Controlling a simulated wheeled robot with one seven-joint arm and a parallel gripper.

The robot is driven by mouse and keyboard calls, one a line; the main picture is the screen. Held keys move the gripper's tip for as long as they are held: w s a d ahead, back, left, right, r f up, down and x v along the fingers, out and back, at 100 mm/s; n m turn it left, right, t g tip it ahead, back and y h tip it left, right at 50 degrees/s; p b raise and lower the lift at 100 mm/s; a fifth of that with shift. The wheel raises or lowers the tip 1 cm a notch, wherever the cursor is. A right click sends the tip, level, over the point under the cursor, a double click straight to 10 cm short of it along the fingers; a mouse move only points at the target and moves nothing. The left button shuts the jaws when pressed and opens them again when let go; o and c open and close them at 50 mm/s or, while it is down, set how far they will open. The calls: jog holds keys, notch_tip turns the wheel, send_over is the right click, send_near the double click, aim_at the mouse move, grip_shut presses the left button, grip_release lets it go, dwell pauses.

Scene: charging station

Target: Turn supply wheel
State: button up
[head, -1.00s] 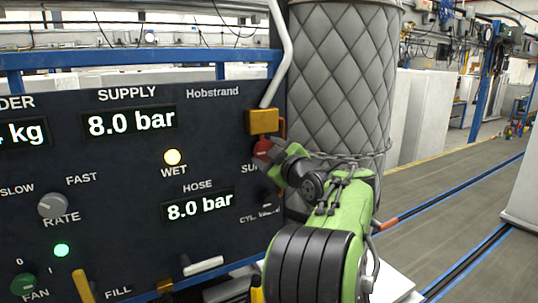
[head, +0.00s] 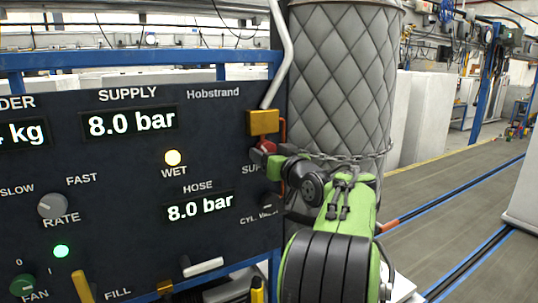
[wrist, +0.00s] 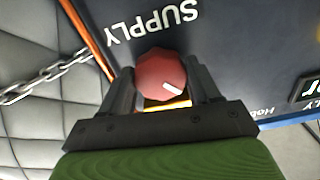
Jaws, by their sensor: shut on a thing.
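The supply wheel is a red knob with a white mark (wrist: 160,78), below the upside-down SUPPLY lettering in the wrist view. My gripper (wrist: 163,92) has its two dark fingers on either side of the wheel and is shut on it. In the head view the red wheel (head: 258,157) shows only in part, at the panel's right edge under a brass block, with my green arm reaching in from the right. My gripper's fingers are mostly hidden there. The supply display (head: 130,123) reads 8.0 bar, and the hose display (head: 198,208) also reads 8.0 bar.
The dark control panel (head: 110,175) fills the left. A brass valve block (head: 263,122) with a white pipe sits above the wheel. A quilted grey cylinder (head: 340,80) stands close to the right, with a chain (head: 345,157) across it. Open floor lies farther right.

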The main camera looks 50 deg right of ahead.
jog(key=shift+a+f+m+p, duration=0.1)
jog(key=shift+m+p, duration=0.4)
jog(key=shift+m, duration=1.4)
jog(key=shift+f+m+p, duration=0.1)
jog(key=shift+m+p, duration=0.35)
jog(key=shift+m, duration=1.45)
jog(key=o, duration=0.8)
jog(key=shift+r, duration=0.1)
jog(key=b+v, duration=0.4)
jog(key=v, duration=1.1)
jog(key=shift+s+a, duration=0.1)
jog(key=shift+s, duration=0.2)
